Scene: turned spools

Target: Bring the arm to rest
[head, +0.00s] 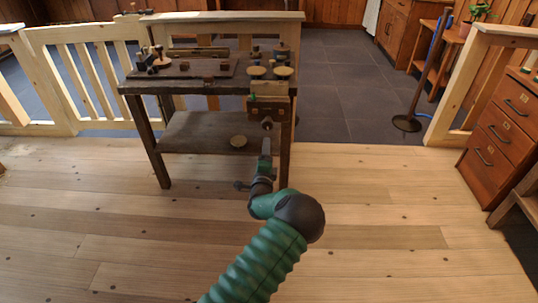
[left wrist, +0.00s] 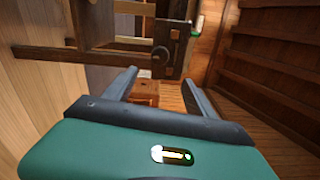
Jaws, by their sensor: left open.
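My left arm (head: 265,265) is a green ribbed arm that rises from the bottom of the head view and bends toward the workbench. Its gripper (head: 266,148) is in front of the bench's right end, below the wooden vise (head: 278,104). In the left wrist view the gripper (left wrist: 158,80) has its two dark fingers spread apart with nothing held between them. A wooden block-like piece (left wrist: 146,92) shows beyond the gap. I cannot tell from the head view whether the gripper touches the bench. My right arm is not in view.
Pale railings (head: 65,50) stand left, a drawer cabinet (head: 495,140) right, a pole stand (head: 407,123) behind. The floor in front is clear.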

